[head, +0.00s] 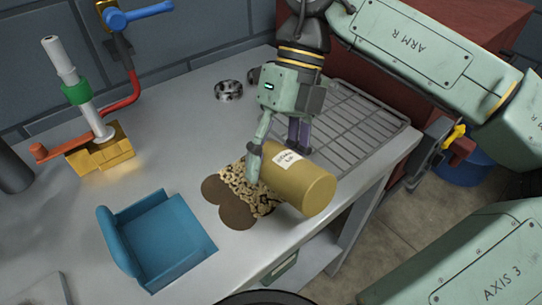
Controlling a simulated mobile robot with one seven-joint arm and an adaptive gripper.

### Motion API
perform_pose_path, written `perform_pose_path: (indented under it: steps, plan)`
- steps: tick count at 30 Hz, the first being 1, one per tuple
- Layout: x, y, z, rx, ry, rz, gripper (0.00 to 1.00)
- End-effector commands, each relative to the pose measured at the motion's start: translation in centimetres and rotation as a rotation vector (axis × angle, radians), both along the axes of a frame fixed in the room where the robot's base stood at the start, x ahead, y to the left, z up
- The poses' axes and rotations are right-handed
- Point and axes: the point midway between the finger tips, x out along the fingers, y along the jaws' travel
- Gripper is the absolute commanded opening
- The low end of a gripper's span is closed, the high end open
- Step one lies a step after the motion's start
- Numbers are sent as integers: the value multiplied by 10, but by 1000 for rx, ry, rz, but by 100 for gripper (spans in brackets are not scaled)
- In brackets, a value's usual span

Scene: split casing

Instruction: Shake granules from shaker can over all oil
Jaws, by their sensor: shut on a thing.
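My gripper (276,152) is shut on the tan shaker can (310,188), a cylinder with a white label. The can is tilted onto its side just above the bench, its closed end toward the lower right and its other end toward the oil. The brown oil patch (235,215) lies on the grey bench top below and left of the can. Tan granules (240,183) cover the upper and right part of the oil. The left and lower lobes are bare brown. The can and a finger hide part of the patch, and the can's pouring end is not clear.
A blue open scoop or dustpan (165,238) stands left of the oil. A wire rack (355,128) lies behind the can. A yellow-based fixture with a red lever (100,148) stands at left. The bench's front edge (310,235) is close to the can.

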Motion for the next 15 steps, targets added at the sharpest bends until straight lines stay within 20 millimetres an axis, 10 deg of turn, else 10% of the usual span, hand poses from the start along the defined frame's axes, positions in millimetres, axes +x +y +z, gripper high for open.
perform_pose_path:
  steps: [15]
  plan:
    - [6,5,0,1,-1,0,11]
